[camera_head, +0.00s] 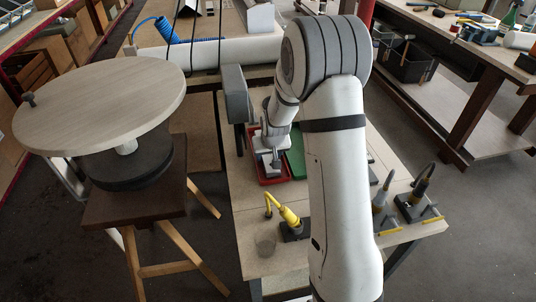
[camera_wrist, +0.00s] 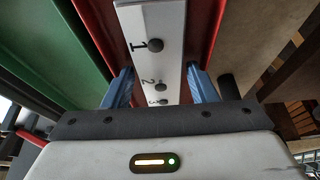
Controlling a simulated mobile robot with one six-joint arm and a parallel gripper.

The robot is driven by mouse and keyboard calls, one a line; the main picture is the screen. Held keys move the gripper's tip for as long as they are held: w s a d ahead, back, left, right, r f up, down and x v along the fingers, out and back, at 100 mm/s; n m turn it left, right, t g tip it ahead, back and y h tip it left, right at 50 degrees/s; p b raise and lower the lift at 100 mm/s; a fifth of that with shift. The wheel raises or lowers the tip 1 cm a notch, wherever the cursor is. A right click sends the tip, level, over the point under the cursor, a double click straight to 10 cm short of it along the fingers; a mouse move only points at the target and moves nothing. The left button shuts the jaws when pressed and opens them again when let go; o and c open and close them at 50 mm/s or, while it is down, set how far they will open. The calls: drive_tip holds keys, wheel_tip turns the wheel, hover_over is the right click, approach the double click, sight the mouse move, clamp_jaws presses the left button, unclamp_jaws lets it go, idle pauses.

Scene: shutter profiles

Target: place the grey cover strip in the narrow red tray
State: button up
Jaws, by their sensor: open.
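The pale grey cover strip (camera_wrist: 166,20) shows in the wrist view, marked 1, 2 and 3 beside dark round knobs. It runs lengthwise between the red walls of the narrow tray (camera_wrist: 205,22), and appears to lie in it. My gripper (camera_wrist: 160,88) is open, with one blue finger on each side of the strip, close to its edges. I see no clear grip on it. In the head view my gripper (camera_head: 269,160) is low over the red tray (camera_head: 270,179), and my arm hides much of this area.
A green tray (camera_head: 296,163) stands right beside the red one. More stands (camera_head: 418,206) are at the right. A round turntable (camera_head: 100,103) is at the left.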

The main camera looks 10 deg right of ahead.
drive_tip(key=shift+r, duration=0.5)
drive_tip(key=v, duration=1.2)
drive_tip(key=s+r+g, duration=0.1)
drive_tip(key=s+r, duration=0.2)
drive_tip(key=s, duration=1)
drive_tip(key=s+r, duration=0.4)
drive_tip(key=s, duration=0.9)
drive_tip(key=shift+s+g, duration=0.35)
drive_tip(key=shift+g, duration=0.05)
drive_tip(key=shift+a, duration=0.1)
